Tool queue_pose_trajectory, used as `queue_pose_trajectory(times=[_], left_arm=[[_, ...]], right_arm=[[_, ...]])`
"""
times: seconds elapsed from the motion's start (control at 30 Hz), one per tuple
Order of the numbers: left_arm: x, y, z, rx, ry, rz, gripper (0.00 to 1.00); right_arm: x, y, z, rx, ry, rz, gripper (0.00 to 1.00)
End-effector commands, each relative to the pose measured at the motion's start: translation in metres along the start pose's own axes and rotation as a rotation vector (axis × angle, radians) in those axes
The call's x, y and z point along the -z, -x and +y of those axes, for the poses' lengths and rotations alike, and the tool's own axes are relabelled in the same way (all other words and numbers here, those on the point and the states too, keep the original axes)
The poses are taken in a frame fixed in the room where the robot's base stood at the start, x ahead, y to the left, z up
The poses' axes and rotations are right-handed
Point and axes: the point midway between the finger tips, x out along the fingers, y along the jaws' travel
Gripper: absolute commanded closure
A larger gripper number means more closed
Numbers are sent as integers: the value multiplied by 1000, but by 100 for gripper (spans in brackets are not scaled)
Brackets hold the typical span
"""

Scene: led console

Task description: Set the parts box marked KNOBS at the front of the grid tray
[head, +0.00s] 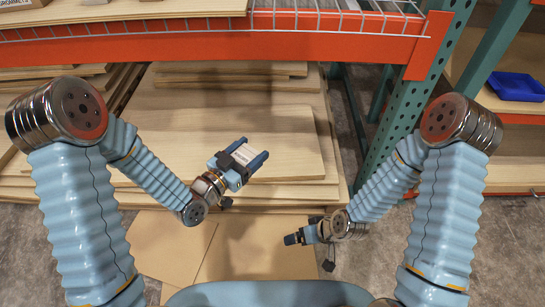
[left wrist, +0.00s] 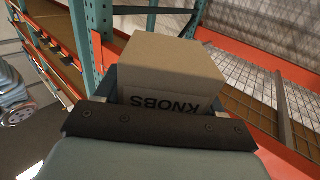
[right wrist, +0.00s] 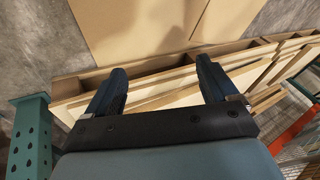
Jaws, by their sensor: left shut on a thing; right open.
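The KNOBS parts box is a tan cardboard box (left wrist: 170,75) with black lettering, upside down in the left wrist view. My left gripper (head: 251,151) is shut on it and holds it up in front of the wooden boards; only a pale strip of the box (head: 242,154) shows between the fingers in the head view. My right gripper (head: 291,239) is open and empty, low at the centre; its two spread fingers show in the right wrist view (right wrist: 160,78). I cannot make out the grid tray in any view.
An orange shelf beam (head: 210,48) with wire decking crosses the top of the head view. A green perforated post (head: 430,60) stands at the right. Stacked boards (head: 290,130) lie below the beam. A blue bin (head: 516,87) sits on the right shelf.

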Motion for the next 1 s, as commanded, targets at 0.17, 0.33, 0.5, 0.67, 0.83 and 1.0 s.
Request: queue_pose_trajectory(times=[0.17, 0.33, 0.5, 0.67, 0.83, 1.0], left_arm=[[0, 0, 0, 2, 0, 1, 65], [0, 0, -1, 2, 0, 1, 65], [0, 0, -1, 3, 0, 1, 65], [0, 0, -1, 3, 0, 1, 65], [0, 0, -1, 3, 0, 1, 65], [0, 0, -1, 3, 0, 1, 65]], right_arm=[[95, 49, -26, 40, 746, 334, 2], [151, 114, -66, -52, 1527, 644, 2], [165, 163, -97, -185, 2120, 840, 2], [162, 184, -111, -260, 2419, 924, 2], [164, 181, -120, -279, 2500, 948, 2], [174, 158, -138, -273, 2497, 950, 2]])
